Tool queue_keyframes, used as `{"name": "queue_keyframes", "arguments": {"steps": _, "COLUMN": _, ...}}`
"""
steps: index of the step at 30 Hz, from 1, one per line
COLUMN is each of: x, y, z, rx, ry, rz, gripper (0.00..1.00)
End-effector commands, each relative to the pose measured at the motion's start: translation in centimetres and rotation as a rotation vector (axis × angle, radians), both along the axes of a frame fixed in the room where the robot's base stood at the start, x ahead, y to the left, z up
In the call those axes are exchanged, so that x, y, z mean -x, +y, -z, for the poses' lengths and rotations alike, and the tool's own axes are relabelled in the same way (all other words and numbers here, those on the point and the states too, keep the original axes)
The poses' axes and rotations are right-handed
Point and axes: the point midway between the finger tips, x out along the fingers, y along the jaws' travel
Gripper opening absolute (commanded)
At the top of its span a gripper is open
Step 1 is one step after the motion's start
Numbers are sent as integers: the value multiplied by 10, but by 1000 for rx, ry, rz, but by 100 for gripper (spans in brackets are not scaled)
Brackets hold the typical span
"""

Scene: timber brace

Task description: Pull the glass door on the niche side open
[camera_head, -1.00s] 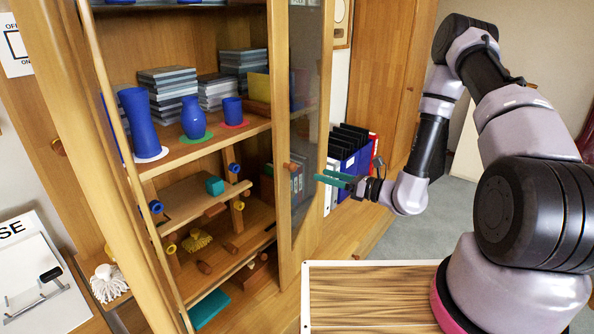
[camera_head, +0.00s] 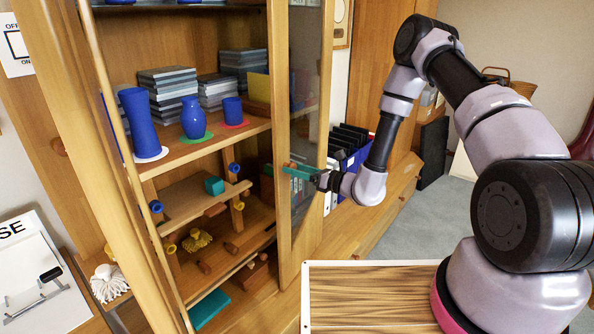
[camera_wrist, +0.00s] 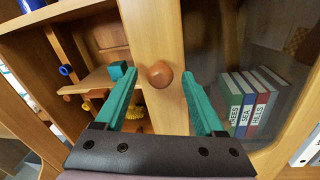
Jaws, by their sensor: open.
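The glass door (camera_head: 308,130) on the right of the cabinet has a wooden frame and a dark pane. It stands at an angle to the shelves, and its left frame edge is at the cabinet's front. Its round wooden knob (camera_wrist: 160,74) sits on the frame, between and just beyond my fingertips in the wrist view. My gripper (camera_head: 288,170) is open, its green fingers reaching to the knob from the right. In the wrist view my gripper (camera_wrist: 160,80) has one finger on each side of the knob; I cannot tell whether they touch it.
Shelves hold a tall blue vase (camera_head: 139,122), a smaller blue vase (camera_head: 193,120), a blue cup (camera_head: 232,111) and grey stacks. A wood-grained surface (camera_head: 370,296) lies in front. Grey floor is free at right.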

Motion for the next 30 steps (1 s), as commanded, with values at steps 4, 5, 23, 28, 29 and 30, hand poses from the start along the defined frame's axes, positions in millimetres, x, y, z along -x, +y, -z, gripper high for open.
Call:
{"name": "queue_keyframes", "arguments": {"steps": 4, "x": 0, "y": 0, "z": 0, "rx": 0, "ry": 0, "rz": 0, "gripper": 71}}
{"name": "queue_keyframes", "arguments": {"steps": 5, "x": 0, "y": 0, "z": 0, "rx": 0, "ry": 0, "rz": 0, "gripper": 63}}
{"name": "queue_keyframes", "arguments": {"steps": 23, "x": 0, "y": 0, "z": 0, "rx": 0, "ry": 0, "rz": 0, "gripper": 0}}
{"name": "queue_keyframes", "arguments": {"steps": 28, "x": 0, "y": -1, "z": 0, "rx": 0, "ry": 0, "rz": 0, "gripper": 0}}
{"name": "queue_keyframes", "arguments": {"steps": 29, "x": 0, "y": -1, "z": 0, "rx": 0, "ry": 0, "rz": 0, "gripper": 0}}
{"name": "queue_keyframes", "arguments": {"steps": 30, "x": 0, "y": -1, "z": 0, "rx": 0, "ry": 0, "rz": 0, "gripper": 0}}
